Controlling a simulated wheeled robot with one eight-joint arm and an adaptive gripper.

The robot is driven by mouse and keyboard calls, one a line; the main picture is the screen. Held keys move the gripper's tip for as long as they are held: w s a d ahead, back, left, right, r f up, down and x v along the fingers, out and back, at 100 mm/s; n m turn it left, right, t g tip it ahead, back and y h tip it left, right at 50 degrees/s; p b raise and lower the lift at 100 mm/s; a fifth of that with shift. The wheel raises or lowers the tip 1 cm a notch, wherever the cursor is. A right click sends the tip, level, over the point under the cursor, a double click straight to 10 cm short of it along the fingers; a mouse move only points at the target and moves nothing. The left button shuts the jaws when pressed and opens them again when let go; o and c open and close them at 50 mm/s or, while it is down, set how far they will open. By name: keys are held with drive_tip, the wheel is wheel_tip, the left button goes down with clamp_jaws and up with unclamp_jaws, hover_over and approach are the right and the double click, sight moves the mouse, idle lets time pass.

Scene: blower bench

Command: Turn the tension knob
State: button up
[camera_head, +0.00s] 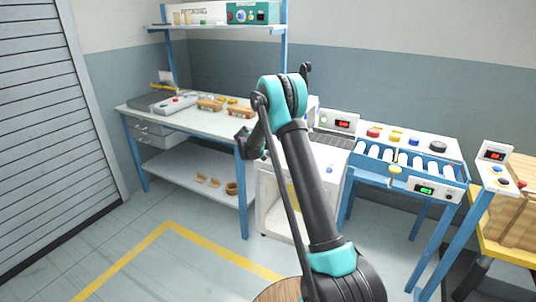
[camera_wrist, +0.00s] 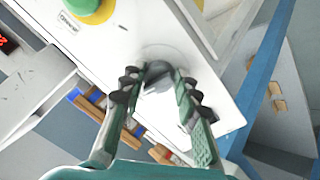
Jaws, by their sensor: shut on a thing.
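The tension knob (camera_wrist: 158,76) is a grey round knob on a white panel (camera_wrist: 215,110) in the wrist view. My gripper (camera_wrist: 160,80) is shut on it, with one dark-padded finger on each side. In the head view my arm covers the knob, and the fingers cannot be made out there.
A yellow-and-green control (camera_wrist: 90,8) with a small label sits on the panel. In the head view a workbench (camera_head: 155,118) stands left, a white cabinet (camera_head: 270,205) behind my arm, and a roller conveyor (camera_head: 400,172) right. Open floor lies front left.

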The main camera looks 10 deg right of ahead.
drive_tip(key=shift+n, duration=0.6)
drive_tip(key=o, duration=1.2)
drive_tip(key=shift+c, duration=0.2)
drive_tip(key=v, duration=1.2)
drive_tip(key=shift+s, duration=0.15)
